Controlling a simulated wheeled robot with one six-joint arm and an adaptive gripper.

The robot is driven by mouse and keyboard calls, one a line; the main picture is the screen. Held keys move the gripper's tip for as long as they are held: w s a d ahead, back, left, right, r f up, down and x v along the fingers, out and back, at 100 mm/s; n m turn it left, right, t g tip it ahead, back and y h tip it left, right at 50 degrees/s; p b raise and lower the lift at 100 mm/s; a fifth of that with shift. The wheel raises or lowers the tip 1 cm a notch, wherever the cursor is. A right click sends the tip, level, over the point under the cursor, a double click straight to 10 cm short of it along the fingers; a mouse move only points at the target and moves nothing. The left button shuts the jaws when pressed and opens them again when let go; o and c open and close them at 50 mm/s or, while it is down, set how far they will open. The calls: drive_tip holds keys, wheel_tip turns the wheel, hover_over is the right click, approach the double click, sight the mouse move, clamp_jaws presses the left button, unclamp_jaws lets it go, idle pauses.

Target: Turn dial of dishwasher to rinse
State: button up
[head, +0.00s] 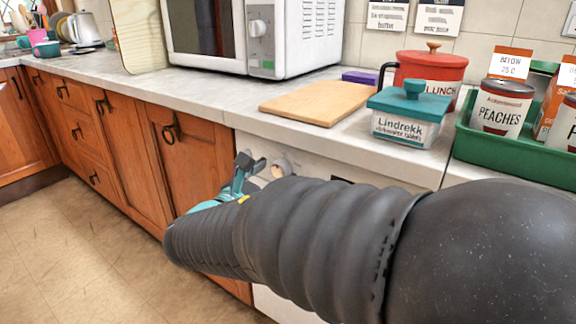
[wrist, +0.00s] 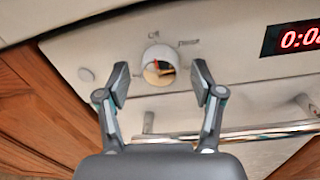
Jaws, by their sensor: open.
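The dishwasher (wrist: 225,65) has a pale front panel, set under the worktop. Its dial (wrist: 152,56) is round and whitish, with a brassy face and a small red mark near the upper left of that face. Small marks and lettering sit above and to the right of the dial, too blurred to read. My gripper (wrist: 160,83) is open, one finger on each side of the dial in the picture; contact is not visible. In the head view, my gripper (head: 247,174) is at the dishwasher front, and my arm hides most of the panel.
Above, the worktop holds a microwave (head: 262,35), cutting board (head: 318,102), and Lindrekk box (head: 405,128).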

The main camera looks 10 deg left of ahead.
drive_tip(key=shift+w+d, duration=0.15)
drive_tip(key=shift+w, duration=0.25)
drive_tip(key=shift+c, duration=0.3)
drive_tip(key=c, duration=1.1)
drive_tip(key=shift+f+m+b, duration=0.15)
drive_tip(key=shift+m+b, duration=0.15)
drive_tip(key=shift+b, duration=0.25)
